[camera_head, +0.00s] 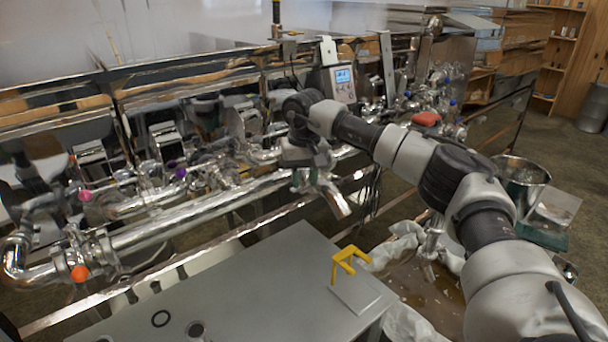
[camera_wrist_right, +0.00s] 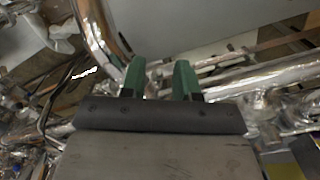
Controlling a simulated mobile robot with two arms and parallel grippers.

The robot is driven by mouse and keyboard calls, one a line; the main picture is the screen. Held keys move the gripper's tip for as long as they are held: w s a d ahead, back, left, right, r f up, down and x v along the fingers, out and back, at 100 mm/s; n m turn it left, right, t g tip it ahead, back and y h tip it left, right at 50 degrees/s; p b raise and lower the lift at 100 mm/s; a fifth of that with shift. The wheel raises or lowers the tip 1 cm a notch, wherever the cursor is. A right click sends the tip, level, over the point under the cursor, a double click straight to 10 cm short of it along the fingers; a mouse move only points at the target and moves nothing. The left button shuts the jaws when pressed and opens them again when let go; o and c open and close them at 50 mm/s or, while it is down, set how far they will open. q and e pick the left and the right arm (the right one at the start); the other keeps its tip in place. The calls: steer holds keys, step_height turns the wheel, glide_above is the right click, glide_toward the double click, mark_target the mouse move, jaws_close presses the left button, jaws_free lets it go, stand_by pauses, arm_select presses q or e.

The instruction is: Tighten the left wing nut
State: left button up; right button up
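I cannot make out the left wing nut for certain in either view. My right gripper (camera_head: 312,183) reaches over from the right to the long shiny pipe (camera_head: 200,204) along the front of the evaporator. A short metal spout (camera_head: 334,200) slants down beside it. In the right wrist view the two green fingers of the right gripper (camera_wrist_right: 159,72) stand apart with nothing visible held between them. A curved shiny pipe (camera_wrist_right: 97,28) lies to the left beyond the fingers, and a straight pipe (camera_wrist_right: 258,76) runs to the right. My left gripper is not in view.
A control box with a blue display (camera_head: 342,76) is behind my right wrist. A metal bucket (camera_head: 520,178) stands at the right. An orange knob (camera_head: 79,273) is lower left.

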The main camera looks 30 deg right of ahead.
steer(key=shift+d+f, duration=0.15)
steer(key=shift+f, duration=0.15)
jaws_close()
